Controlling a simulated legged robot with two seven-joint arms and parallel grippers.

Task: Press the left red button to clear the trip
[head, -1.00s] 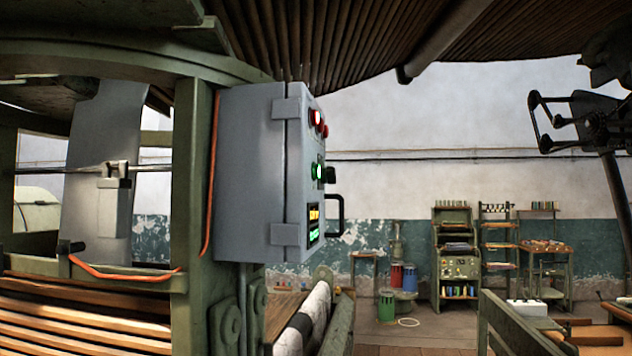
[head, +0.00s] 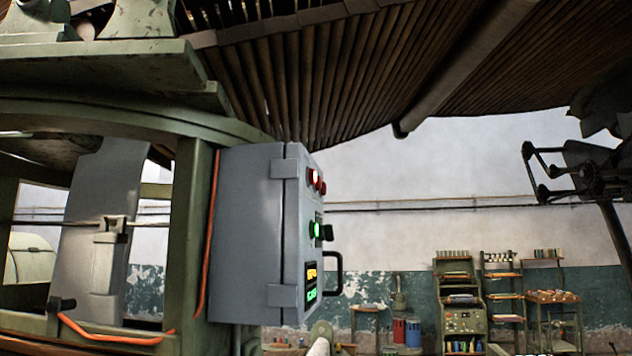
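A grey control box (head: 248,232) is fixed to a green machine post left of centre. I see its front face at a steep angle. Two red buttons sit near the top of that face: the left red button (head: 313,176) has a bright white spot, and another red one (head: 322,187) is just beyond it. Below them are a lit green button (head: 316,230) and a dark knob (head: 328,232). A small display (head: 312,284) shows yellow and green characters, too oblique to read. Neither of my grippers is in view.
A black handle (head: 337,274) sticks out from the box's front. An orange cable (head: 208,240) runs down the post (head: 190,235). Slatted wooden framework (head: 340,80) hangs overhead. Shelves (head: 460,300) and drums (head: 406,331) stand by the far wall. A black metal mechanism (head: 575,170) is at right.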

